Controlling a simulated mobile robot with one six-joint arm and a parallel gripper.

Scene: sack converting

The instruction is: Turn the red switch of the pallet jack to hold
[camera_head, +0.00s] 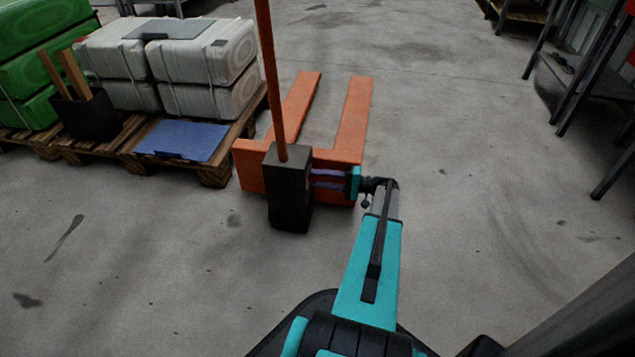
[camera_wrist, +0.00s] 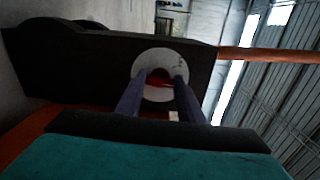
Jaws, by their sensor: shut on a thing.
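The orange pallet jack (camera_head: 352,125) stands on the floor, with a dark upright housing (camera_head: 288,192) and an orange handle (camera_head: 269,75). My gripper (camera_head: 313,180) reaches in from the right, its fingertips at the housing's right side. In the wrist view the red switch (camera_wrist: 159,77) sits in the middle of a round light-grey plate (camera_wrist: 160,57) on the dark housing (camera_wrist: 70,62). My gripper (camera_wrist: 165,81) is shut on the red switch, one finger on each side. The fingers hide part of the switch, so its setting cannot be read. The switch is hidden in the head view.
Wooden pallets (camera_head: 212,172) at the left carry white wrapped bales (camera_head: 198,60), green bales (camera_head: 35,65), a blue sheet (camera_head: 183,140) and a black bin (camera_head: 88,115). Dark metal racks (camera_head: 572,90) stand at the right. The floor (camera_head: 480,170) between is clear.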

